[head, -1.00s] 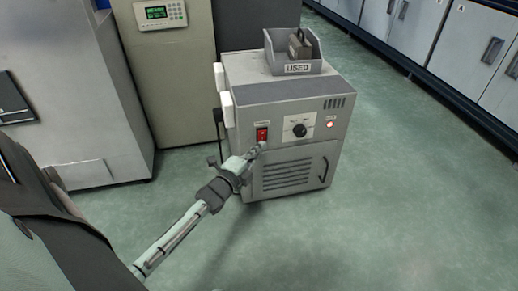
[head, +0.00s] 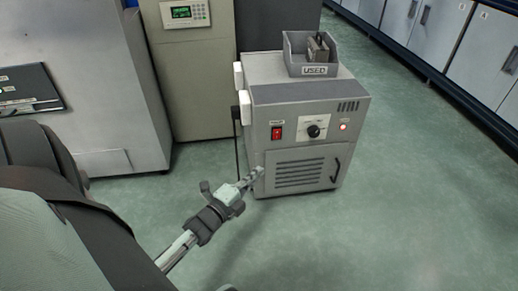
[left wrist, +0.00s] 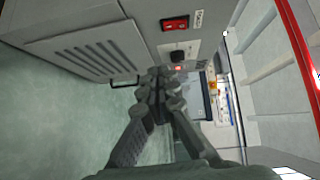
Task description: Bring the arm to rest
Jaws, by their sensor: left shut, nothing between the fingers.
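My left gripper (head: 257,174) is shut and empty. In the head view its fingertips appear over the lower left front corner of the grey machine (head: 262,150). In the left wrist view the closed fingers (left wrist: 160,75) point past the machine's front. The machine's red switch (head: 277,131) is above the gripper in the head view and also shows in the left wrist view (left wrist: 175,24). The black knob (head: 313,131) and a lit red lamp (head: 343,127) are to the right of the switch. My right gripper does not show.
A grey bin (head: 313,70) marked USED holds a small dark item on top of the machine. A tall cabinet with a green display (head: 181,12) stands behind, and a large metal unit (head: 110,70) at left. Cabinets (head: 465,45) line the right. Green floor (head: 420,220) is open.

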